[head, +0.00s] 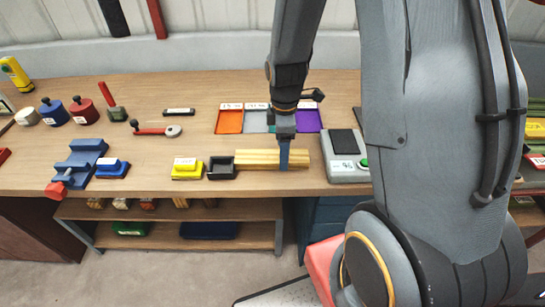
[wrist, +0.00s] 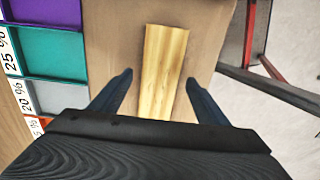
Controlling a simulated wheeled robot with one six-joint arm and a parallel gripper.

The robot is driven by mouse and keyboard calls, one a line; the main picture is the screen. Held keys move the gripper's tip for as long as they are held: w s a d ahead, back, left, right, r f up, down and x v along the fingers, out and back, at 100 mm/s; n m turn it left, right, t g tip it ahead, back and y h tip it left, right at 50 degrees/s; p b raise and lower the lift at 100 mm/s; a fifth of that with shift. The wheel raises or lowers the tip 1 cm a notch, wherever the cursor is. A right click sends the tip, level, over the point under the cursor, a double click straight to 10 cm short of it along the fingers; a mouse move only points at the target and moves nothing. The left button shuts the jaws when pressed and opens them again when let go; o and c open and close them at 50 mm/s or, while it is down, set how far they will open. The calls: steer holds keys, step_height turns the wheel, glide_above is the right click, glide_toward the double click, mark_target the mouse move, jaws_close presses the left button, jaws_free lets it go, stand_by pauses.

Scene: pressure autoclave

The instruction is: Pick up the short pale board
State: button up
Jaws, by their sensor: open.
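The pale board (head: 256,160) lies flat on the wooden bench near its front edge, with its long side running left to right in the head view. It shows light yellow wood grain in the wrist view (wrist: 162,65). My gripper (head: 284,158) is over the right part of the board, pointing down. In the wrist view my gripper (wrist: 159,78) is open, with one dark blue finger on each side of the board and gaps on both sides. The near end of the board is hidden by the gripper body. I cannot tell the exact fingertip height above the bench.
A black open box (head: 221,168) stands just left of the board, with a yellow block (head: 187,169) beyond it. A grey scale (head: 346,157) stands close on the right. Coloured trays (head: 230,121) lie behind. The bench's front edge is close.

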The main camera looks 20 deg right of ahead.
steer(key=shift+f, duration=0.5)
steer(key=shift+c, duration=0.2)
steer(key=c, duration=1.2)
steer(key=shift+r, duration=0.1)
steer(key=shift+c, duration=0.2)
